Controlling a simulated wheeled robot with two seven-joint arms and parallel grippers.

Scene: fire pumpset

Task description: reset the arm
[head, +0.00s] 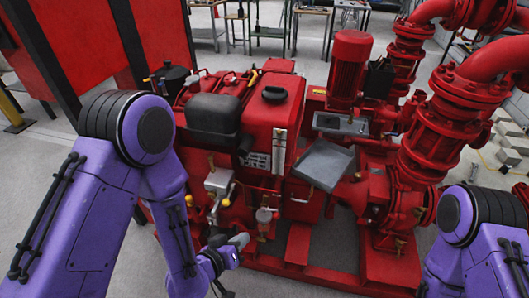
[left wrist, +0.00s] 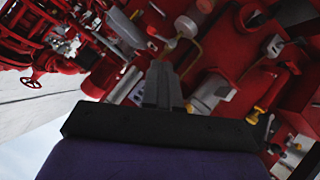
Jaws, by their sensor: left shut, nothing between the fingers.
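My left arm (head: 175,215), purple with black joints, comes in from the left and bends down in front of the red pumpset (head: 270,120). The left gripper (head: 238,242) is low at the pumpset's front edge in the head view. In the left wrist view the left gripper (left wrist: 161,80) is shut and empty, its dark fingers pointing toward the red machinery. I cannot tell if the fingers touch anything. My right arm (head: 475,235) shows at the lower right; its gripper is outside the picture.
A grey tray (head: 323,163) and a red motor (head: 349,68) sit on the pumpset. Thick red pipes (head: 440,115) rise at the right. Red panels (head: 75,40) stand at the left. Work tables (head: 270,31) are at the back. Bare floor shows behind the pumpset.

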